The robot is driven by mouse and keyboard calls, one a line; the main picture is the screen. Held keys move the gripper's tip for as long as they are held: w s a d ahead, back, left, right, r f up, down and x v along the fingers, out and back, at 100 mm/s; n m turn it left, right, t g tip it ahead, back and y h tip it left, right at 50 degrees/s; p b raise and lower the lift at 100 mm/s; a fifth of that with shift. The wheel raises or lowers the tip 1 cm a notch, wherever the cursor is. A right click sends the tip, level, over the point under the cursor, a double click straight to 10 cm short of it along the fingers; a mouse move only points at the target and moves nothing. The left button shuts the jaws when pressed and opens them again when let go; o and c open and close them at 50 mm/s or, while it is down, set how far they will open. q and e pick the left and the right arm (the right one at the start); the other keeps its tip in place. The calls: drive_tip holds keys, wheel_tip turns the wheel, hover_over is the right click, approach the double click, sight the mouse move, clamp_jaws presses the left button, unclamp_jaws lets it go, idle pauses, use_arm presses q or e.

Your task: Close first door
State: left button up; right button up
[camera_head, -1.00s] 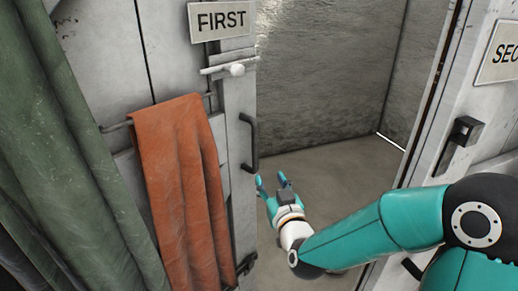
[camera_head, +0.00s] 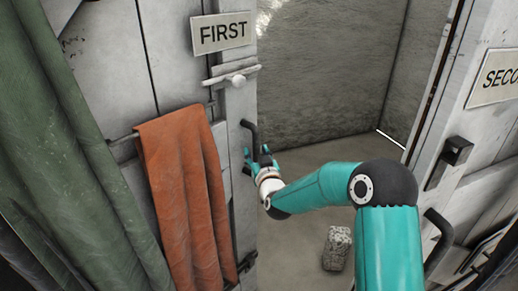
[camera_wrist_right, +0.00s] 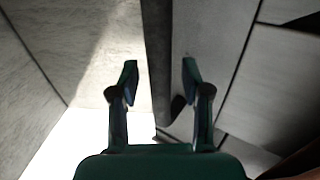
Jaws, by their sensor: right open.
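The first door (camera_head: 110,75), pale grey with a FIRST sign (camera_head: 223,33), stands open at the left. Its dark handle (camera_head: 250,130) is near the door's free edge, and its lower part is hidden behind my right gripper (camera_head: 262,158). That gripper is open and at the handle. In the right wrist view the open fingers (camera_wrist_right: 160,75) are on either side of a dark upright bar (camera_wrist_right: 158,60), which looks like the handle; contact cannot be told. My left gripper is not in view.
An orange cloth (camera_head: 180,190) hangs on the first door, below a white latch (camera_head: 236,80). A green curtain (camera_head: 70,160) hangs at the left. A second door (camera_head: 485,140) with a dark handle is at the right. A speckled block (camera_head: 337,248) lies on the floor.

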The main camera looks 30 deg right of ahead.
drive_tip(key=shift+w+d, duration=0.15)
drive_tip(key=shift+w, duration=0.15)
clamp_jaws()
idle(0.3)
